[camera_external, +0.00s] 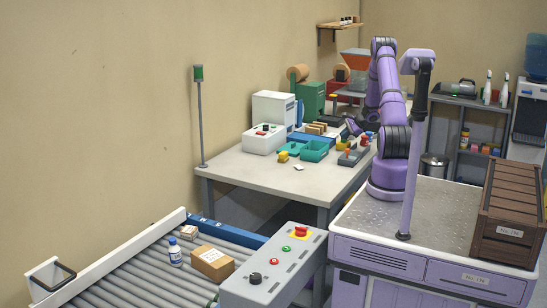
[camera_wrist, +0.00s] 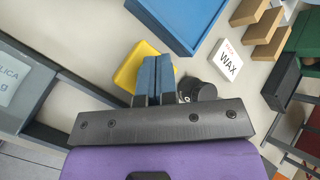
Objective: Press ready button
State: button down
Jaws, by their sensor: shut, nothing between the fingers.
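No button in view carries a readable "ready" label. A white box (camera_external: 264,139) on the table also has small buttons on top. My gripper (camera_external: 352,125) is over the table's far right part. In the wrist view its blue fingers (camera_wrist: 153,80) are together and empty, in front of a yellow block (camera_wrist: 133,68) and a black round part (camera_wrist: 196,90), partly hidden by the gripper.
The wrist view shows a blue tray (camera_wrist: 180,20), a white WAX box (camera_wrist: 225,60) and brown boxes (camera_wrist: 265,25). The table (camera_external: 240,165) also holds teal bins (camera_external: 314,151). A bottle (camera_external: 175,252) and cartons (camera_external: 212,263) lie on the conveyor. A brown crate (camera_external: 507,205) stands at right.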

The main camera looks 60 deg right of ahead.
jog(key=shift+f, duration=0.1)
dwell(0.6)
jog(key=shift+f, duration=0.3)
jog(key=shift+r, duration=0.5)
dwell(0.3)
jog(key=shift+r, duration=2.95)
